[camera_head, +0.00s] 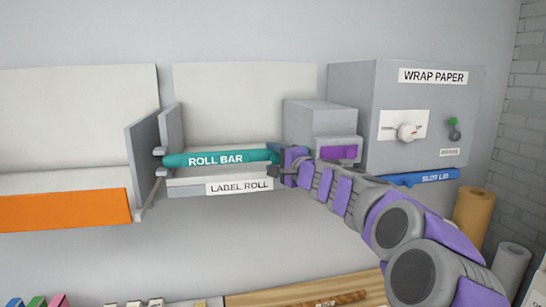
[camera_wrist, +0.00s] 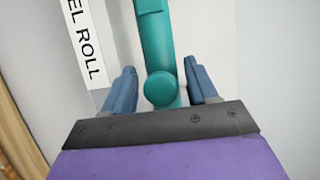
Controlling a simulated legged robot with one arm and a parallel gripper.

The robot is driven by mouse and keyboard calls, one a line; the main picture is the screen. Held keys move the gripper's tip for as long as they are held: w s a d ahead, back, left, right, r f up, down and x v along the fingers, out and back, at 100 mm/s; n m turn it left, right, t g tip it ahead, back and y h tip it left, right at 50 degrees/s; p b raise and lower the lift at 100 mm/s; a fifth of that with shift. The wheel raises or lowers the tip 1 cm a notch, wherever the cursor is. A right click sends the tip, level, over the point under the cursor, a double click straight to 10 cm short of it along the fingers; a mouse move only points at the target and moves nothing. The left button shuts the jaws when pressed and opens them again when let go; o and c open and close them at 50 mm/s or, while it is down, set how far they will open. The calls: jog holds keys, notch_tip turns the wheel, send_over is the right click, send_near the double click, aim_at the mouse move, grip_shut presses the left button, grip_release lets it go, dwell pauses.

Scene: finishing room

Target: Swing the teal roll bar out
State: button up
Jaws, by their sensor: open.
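The teal roll bar (camera_head: 215,158), marked ROLL BAR, lies level across the front of the label roll holder in the head view. It runs from a grey bracket at its left end to my gripper at its right end. My gripper (camera_head: 276,163) reaches in from the right. In the wrist view, my gripper (camera_wrist: 160,72) is open, with one blue-grey finger on each side of the teal bar (camera_wrist: 155,35) and its round end knob (camera_wrist: 161,90). Small gaps show between the knob and both fingers. The LABEL ROLL plate (camera_head: 239,186) sits below the bar.
A grey box (camera_head: 320,118) stands just right of the holder, behind my arm. The WRAP PAPER cabinet (camera_head: 400,90) is farther right, with a blue slot lid (camera_head: 432,178) below. An orange-fronted tray (camera_head: 65,211) is left. A wooden board (camera_head: 300,292) lies below.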

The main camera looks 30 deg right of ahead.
jog(key=shift+w+a, duration=0.25)
jog(key=shift+w, duration=0.2)
jog(key=shift+d, duration=0.1)
jog(key=shift+d, duration=0.1)
jog(key=shift+c, duration=1.3)
jog(key=shift+f, duration=0.15)
grip_shut()
